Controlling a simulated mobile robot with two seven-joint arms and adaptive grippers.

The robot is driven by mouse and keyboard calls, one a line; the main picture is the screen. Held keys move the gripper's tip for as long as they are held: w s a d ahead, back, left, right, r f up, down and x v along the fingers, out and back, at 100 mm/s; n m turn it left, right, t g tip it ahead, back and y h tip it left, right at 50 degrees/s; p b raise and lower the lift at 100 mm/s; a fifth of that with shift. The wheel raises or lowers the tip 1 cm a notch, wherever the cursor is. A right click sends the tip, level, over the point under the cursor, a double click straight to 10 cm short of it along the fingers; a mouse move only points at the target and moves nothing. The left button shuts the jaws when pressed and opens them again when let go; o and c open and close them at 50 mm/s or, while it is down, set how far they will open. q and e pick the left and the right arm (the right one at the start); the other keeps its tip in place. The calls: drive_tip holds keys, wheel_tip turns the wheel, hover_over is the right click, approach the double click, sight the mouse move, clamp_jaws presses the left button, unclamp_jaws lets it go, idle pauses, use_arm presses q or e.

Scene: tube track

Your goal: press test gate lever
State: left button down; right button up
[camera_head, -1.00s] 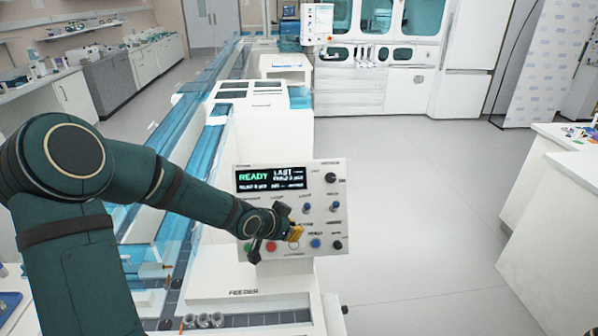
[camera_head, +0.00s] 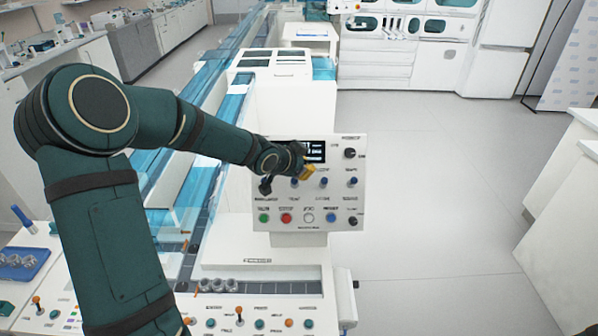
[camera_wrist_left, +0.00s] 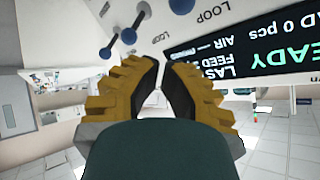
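The control panel (camera_head: 335,205) stands upright with a dark display (camera_head: 316,151), several small blue-tipped toggle levers, knobs and coloured buttons. I cannot read which lever is the test gate one. Blue-tipped levers (camera_wrist_left: 128,36) also show at the top left of the left wrist view, beside LOOP labels. My left gripper (camera_head: 309,170) is in front of the panel's upper middle, covering part of the display and levers. Its yellow fingers (camera_wrist_left: 160,68) are drawn together with only a narrow slit between them and nothing held. Contact with the panel cannot be told. My right gripper is not in view.
Below the panel is the feeder bench with grey rings (camera_head: 218,285) and a front strip of orange-tipped levers (camera_head: 239,311) and buttons. Blue transparent tracks (camera_head: 235,108) run behind on the left. A blue tray (camera_head: 22,262) lies at far left. Floor at right is clear.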

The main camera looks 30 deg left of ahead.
sight(295, 183)
use_arm(q)
drive_tip(key=b+x, duration=0.1)
drive_tip(key=x, duration=0.5)
drive_tip(key=shift+w+f+b, duration=0.15)
drive_tip(key=shift+f+b, duration=0.05)
drive_tip(key=shift+b, duration=0.2)
drive_tip(key=s, duration=0.1)
drive_tip(key=s+a, duration=0.1)
drive_tip(key=s, duration=0.1)
drive_tip(key=shift+s+a+f+p, duration=0.2)
drive_tip(key=shift+s+a+p, duration=0.1)
drive_tip(key=shift+p, duration=0.1)
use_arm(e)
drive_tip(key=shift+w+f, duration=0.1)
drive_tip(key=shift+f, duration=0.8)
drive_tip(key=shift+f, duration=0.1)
